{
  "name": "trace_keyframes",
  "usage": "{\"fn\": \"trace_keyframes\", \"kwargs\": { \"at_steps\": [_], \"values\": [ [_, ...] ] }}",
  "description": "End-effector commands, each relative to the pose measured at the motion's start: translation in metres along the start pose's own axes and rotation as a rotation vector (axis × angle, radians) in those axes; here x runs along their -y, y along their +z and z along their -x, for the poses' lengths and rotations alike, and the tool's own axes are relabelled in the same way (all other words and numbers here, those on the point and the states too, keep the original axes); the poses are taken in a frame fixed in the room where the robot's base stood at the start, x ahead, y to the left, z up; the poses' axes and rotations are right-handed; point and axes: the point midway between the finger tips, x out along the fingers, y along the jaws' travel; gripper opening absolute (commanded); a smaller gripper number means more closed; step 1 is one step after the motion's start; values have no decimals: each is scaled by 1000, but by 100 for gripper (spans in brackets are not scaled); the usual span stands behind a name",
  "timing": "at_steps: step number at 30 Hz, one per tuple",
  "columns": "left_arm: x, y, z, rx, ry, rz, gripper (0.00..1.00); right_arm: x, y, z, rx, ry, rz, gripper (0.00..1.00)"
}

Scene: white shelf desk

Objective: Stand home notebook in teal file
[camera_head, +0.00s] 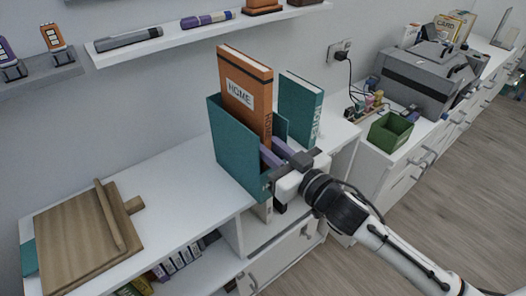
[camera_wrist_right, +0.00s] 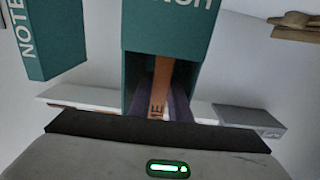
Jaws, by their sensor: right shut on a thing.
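The orange-brown home notebook (camera_head: 248,92) stands roughly upright between the walls of the teal file (camera_head: 236,152), its upper part rising well above the file. Its lower end is hidden, so I cannot tell whether it touches the file's bottom. My right gripper (camera_head: 272,154) reaches in at the file's open front, its purple fingers shut on the notebook's spine side. In the right wrist view the notebook's spine (camera_wrist_right: 160,88) shows between the fingers, with the teal file (camera_wrist_right: 170,28) around it. My left gripper is not in view.
A teal notebook (camera_head: 300,108) stands just right of the file. A wooden board (camera_head: 75,240) lies at the desk's left. A green bin (camera_head: 390,132) and a grey printer (camera_head: 415,78) are at the right. A wall shelf (camera_head: 180,38) hangs above. The desktop between board and file is clear.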

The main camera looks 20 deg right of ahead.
Motion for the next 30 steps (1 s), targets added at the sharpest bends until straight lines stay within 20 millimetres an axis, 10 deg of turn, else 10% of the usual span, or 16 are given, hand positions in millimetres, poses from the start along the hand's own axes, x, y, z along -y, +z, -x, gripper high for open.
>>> {"fn": "trace_keyframes", "kwargs": {
  "at_steps": [29, 30],
  "values": [
    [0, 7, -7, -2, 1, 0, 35, 0, 36, 0, -5, -1, 0, 0],
    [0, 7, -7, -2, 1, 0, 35, 0, 40, 0, 4, 1, -1, 24]
  ]
}}
